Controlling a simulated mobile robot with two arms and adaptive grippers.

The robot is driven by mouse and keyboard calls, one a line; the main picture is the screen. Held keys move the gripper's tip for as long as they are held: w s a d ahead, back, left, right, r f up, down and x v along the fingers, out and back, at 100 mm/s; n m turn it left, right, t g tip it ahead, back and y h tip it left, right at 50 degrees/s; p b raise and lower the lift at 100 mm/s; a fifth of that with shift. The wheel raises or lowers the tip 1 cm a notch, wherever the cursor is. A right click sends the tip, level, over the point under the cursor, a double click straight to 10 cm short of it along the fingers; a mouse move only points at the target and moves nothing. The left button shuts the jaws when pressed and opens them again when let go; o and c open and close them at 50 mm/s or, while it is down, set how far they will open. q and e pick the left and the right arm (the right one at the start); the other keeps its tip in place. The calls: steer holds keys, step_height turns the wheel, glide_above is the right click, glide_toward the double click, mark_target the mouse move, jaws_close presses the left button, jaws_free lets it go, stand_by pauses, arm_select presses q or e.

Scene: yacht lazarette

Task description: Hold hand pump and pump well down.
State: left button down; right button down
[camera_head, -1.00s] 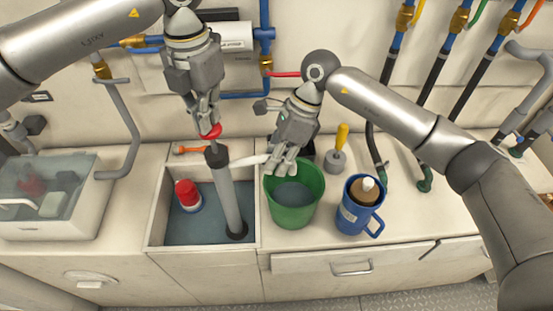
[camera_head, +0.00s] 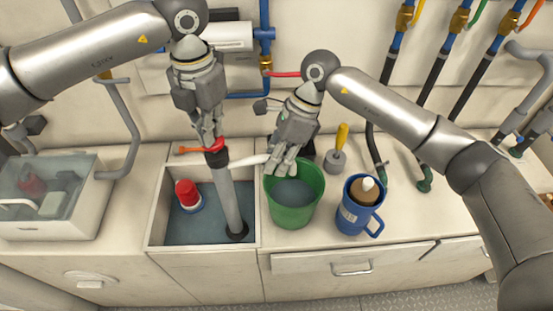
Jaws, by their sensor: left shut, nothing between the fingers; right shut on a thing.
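The hand pump (camera_head: 229,195) stands slightly tilted in the well (camera_head: 154,225), its dark foot in the water. It has a grey tube, a black collar and a red handle (camera_head: 217,146), which is low against the collar. My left gripper (camera_head: 212,139) is shut and empty, its fingertips on or just above the red handle. My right gripper (camera_head: 276,166) is shut on the pump's white spout (camera_head: 248,161), above the rim of the green bucket (camera_head: 292,215). The bucket holds some water. The exact finger contact on the spout is partly hidden.
A red and white object (camera_head: 187,194) sits in the well, left of the pump. An orange tool (camera_head: 190,150) lies behind the well. A blue mug (camera_head: 358,208) and a yellow-handled brush (camera_head: 339,150) stand right of the bucket. A clear-lidded box (camera_head: 85,215) is at left.

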arm_select(q)
steer(key=shift+f, duration=0.6)
steer(key=shift+r, duration=2.3)
arm_select(e)
steer(key=c, duration=1.3)
jaws_free()
arm_select(q)
step_height(320, 180, up, 5)
arm_select(e)
steer(key=shift+r, duration=0.1)
arm_select(q)
steer(key=shift+r, duration=0.15)
arm_select(e)
steer(key=v, duration=1.2)
